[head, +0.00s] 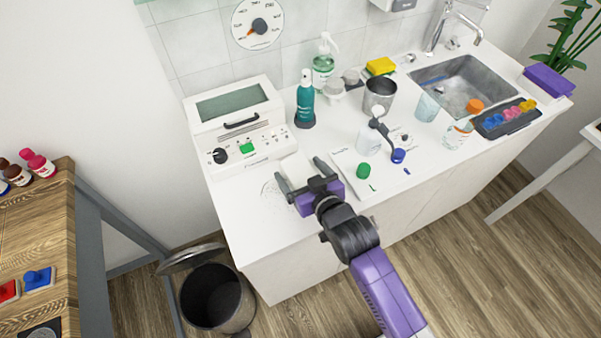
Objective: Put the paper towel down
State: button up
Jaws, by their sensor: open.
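A white, flat-looking piece that appears to be the paper towel (296,166) is at the left part of the white counter (240,215), just in front of the white box-shaped device. My gripper (301,173) is open, with its two dark fingers to either side of the white piece's near end. White on white makes its edges hard to see, and I cannot tell whether it touches a finger. A faint grey scribble-like mark (271,192) is on the counter left of my gripper.
The white device (236,118) stands behind my gripper, with a teal bottle (305,103) to its right. An open bin (213,298) stands on the floor. The counter's front left is clear.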

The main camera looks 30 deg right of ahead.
jog(key=c, duration=1.5)
jog(key=shift+c, duration=0.2)
jog(key=shift+r, duration=0.1)
notch_tip(320, 180, up, 20)
send_over(304, 177)
notch_tip(304, 177, down, 7)
jog(key=s+f, duration=0.2)
jog(key=f, duration=0.1)
jog(key=s+f, duration=0.1)
jog(key=f, duration=0.2)
jog(key=s+f, duration=0.2)
jog(key=f, duration=0.1)
jog(key=shift+s, duration=0.35)
